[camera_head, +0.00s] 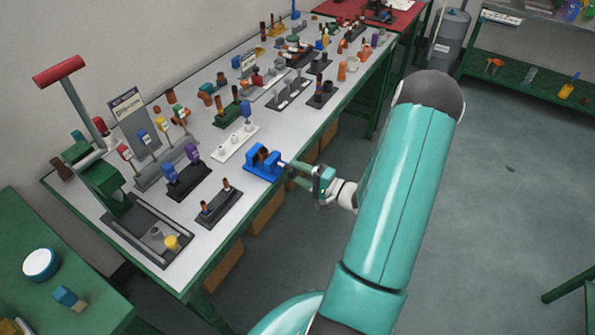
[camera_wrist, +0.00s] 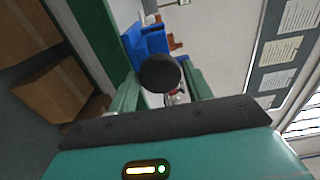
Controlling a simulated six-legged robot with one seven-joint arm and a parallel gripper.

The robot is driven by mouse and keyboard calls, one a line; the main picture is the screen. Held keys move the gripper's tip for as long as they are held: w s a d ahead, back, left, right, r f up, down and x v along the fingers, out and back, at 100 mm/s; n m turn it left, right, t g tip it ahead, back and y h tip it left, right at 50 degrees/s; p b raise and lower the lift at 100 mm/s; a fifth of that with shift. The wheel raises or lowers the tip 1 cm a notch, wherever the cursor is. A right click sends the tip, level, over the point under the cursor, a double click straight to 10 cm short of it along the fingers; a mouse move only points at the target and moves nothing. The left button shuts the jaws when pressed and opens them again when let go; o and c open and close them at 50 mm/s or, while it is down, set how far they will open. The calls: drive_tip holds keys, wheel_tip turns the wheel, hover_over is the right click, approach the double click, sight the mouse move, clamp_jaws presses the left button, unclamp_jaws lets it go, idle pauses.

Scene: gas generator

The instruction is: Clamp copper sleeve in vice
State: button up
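The blue vice (camera_head: 262,165) stands at the front edge of the long workbench in the head view. A copper-brown piece (camera_head: 262,154), likely the sleeve, sits at its jaws; I cannot tell how tightly it is held. In the wrist view the blue vice (camera_wrist: 150,44) is ahead, with brown pieces (camera_wrist: 173,43) at its far side. A dark round knob (camera_wrist: 158,73), apparently the vice's handle end, lies between my green fingers. My gripper (camera_head: 300,170) is at the vice's right side. Its fingers (camera_wrist: 163,92) are apart, with a gap visible beside the knob.
The workbench (camera_head: 215,180) carries black racks with copper pieces (camera_head: 218,206), a white rack (camera_head: 236,143) and a green press (camera_head: 100,180). Cardboard boxes (camera_head: 265,212) sit below it. The floor (camera_head: 480,210) at right is open. A green side table (camera_head: 60,250) is at lower left.

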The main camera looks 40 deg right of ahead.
drive_tip(key=c, duration=0.5)
drive_tip(key=shift+c, duration=0.2)
drive_tip(key=shift+m, duration=1.4)
drive_tip(key=m, duration=0.3)
